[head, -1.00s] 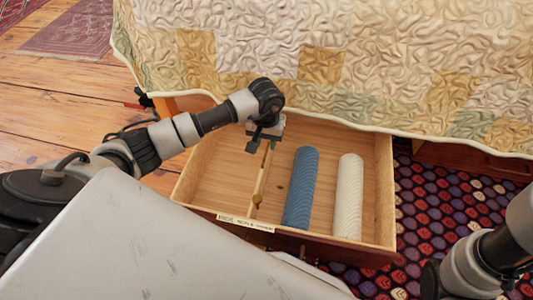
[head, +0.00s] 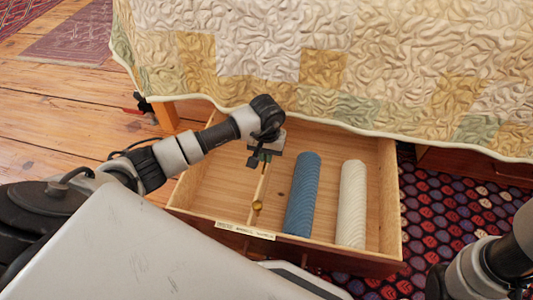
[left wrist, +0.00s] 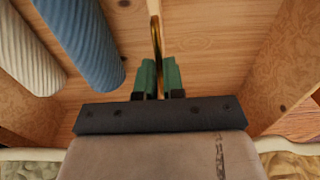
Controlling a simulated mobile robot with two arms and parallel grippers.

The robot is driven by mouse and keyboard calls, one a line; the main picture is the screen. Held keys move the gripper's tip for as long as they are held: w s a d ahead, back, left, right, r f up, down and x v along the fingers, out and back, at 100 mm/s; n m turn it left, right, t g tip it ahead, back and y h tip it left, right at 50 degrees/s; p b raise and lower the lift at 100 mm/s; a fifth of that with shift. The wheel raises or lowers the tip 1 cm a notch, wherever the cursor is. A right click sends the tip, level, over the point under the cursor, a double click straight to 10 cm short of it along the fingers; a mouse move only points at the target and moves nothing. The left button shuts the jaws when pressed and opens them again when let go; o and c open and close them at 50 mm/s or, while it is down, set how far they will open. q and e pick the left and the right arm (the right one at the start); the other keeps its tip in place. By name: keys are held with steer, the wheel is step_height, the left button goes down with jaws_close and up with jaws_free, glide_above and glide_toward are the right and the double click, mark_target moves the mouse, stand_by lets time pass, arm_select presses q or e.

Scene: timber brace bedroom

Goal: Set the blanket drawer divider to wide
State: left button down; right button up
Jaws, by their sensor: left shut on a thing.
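The blanket drawer (head: 388,195) is open under the bed. A thin wooden divider (head: 261,186) runs front to back in it, left of the rolls, with a brass knob (head: 257,206) near its front end. My left gripper (head: 260,162) is over the divider's rear part, pointing down. In the left wrist view its green fingers (left wrist: 158,78) are shut on the divider (left wrist: 156,35), which shows as a thin upright edge between them. A label strip (head: 245,230) is on the drawer's front edge; its text is too small to read. My right gripper is out of view.
A blue roll (head: 303,195) and a cream roll (head: 351,203) lie in the compartment right of the divider. The left compartment is empty. The quilt (head: 330,70) hangs over the drawer's back. A patterned rug (head: 450,205) lies to the right.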

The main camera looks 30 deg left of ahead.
arm_select(q)
steer(key=shift+a, duration=0.1)
steer(key=a, duration=0.2)
steer(key=s+a+p, duration=0.1)
steer(key=a, duration=0.2)
steer(key=shift+s+a, duration=0.15)
steer(key=shift+s, duration=0.05)
steer(key=c, duration=1.2)
jaws_free()
steer(key=shift+a, duration=0.1)
steer(key=shift+c, duration=0.2)
